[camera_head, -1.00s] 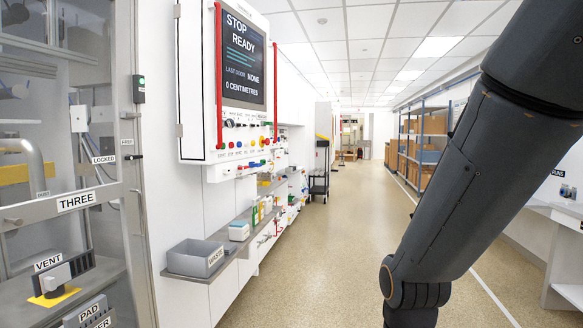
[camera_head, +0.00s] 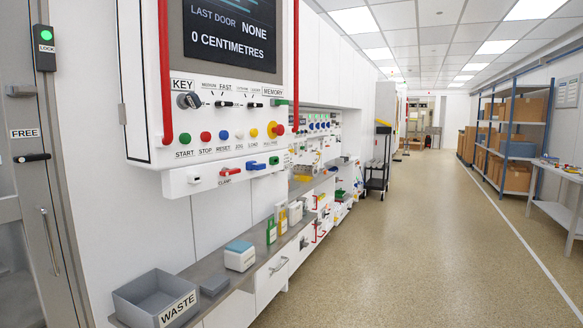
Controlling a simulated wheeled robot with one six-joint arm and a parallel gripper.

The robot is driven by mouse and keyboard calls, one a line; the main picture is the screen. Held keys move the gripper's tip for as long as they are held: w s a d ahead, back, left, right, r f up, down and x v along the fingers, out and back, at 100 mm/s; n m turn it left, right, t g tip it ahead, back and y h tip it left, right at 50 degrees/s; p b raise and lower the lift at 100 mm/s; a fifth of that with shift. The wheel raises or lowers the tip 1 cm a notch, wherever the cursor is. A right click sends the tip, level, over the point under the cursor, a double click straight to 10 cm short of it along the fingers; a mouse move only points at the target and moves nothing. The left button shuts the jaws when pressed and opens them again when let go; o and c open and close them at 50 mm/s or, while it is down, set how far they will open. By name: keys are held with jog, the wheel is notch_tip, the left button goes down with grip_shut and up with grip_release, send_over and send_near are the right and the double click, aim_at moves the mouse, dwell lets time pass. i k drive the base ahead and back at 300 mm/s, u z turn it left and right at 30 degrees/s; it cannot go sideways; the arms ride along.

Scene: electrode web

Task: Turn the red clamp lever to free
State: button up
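The small red clamp lever (camera_head: 229,171) sits on the white ledge (camera_head: 205,180) below the control panel, left of centre. It lies about level, with a small label reading CLAMP just under it. Which marked position it stands at is too small to tell. Blue and green controls sit to its right on the same ledge, and a small dark slot to its left. My gripper and arm are not in view.
A row of buttons (camera_head: 222,135) runs above the ledge, between two red vertical bars (camera_head: 165,75). A grey WASTE bin (camera_head: 155,297) and a blue-lidded white box (camera_head: 239,256) stand on the shelf below. The aisle floor (camera_head: 400,250) at right is clear.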

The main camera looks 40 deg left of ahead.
aim_at(225, 171)
jog(key=u, duration=0.25)
jog(key=i, duration=1.1)
jog(key=u, duration=1.45)
jog(key=i, duration=0.75)
jog(key=u, duration=0.75)
